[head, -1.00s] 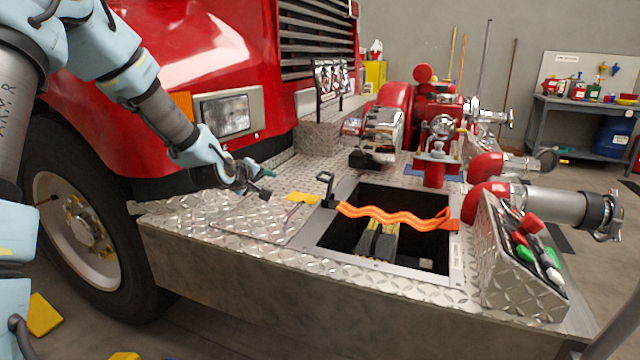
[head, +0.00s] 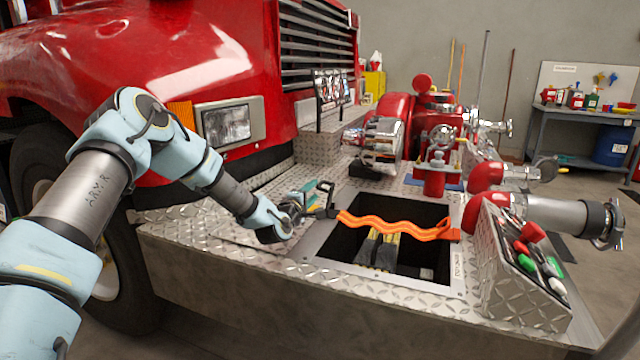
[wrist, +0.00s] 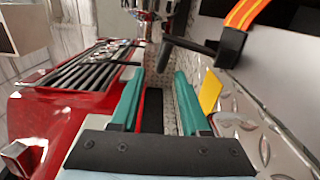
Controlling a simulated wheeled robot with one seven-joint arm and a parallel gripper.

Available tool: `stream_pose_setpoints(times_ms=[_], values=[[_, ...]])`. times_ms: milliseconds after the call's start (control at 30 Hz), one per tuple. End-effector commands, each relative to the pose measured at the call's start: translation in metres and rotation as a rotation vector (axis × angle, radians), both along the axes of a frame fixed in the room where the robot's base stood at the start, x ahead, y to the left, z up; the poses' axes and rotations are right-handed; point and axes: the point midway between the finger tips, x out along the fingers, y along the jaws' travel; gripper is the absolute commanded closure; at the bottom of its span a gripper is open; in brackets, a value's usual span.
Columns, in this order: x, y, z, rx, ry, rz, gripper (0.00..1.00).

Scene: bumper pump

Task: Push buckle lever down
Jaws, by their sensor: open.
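The black buckle (head: 329,212) sits at the left end of an orange strap (head: 395,222) across an open compartment in the diamond-plate bumper. Its dark lever (wrist: 188,46) sticks out from the buckle body (wrist: 228,48) in the wrist view. My gripper (head: 322,190) is just left of the buckle, with its green fingers raised beside it. In the wrist view my gripper (wrist: 158,100) is open, its two green fingers apart with nothing between them. The lever lies beyond the fingertips; whether they touch it I cannot tell.
The open compartment (head: 312,250) holds dark and yellow gear. A yellow tag (wrist: 210,92) lies beside the right finger in the wrist view. The truck's grille and headlight (head: 226,124) are close behind my arm.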

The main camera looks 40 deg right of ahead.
Motion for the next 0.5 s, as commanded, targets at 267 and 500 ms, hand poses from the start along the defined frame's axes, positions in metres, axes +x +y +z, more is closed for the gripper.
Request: stream_pose_setpoints(times_ms=[267, 500], values=[[0.023, -0.038, 0.001, 0.001, -0.001, -0.002, 0.54], [0.032, -0.050, 0.000, 0.002, -0.001, -0.002, 0.54]])
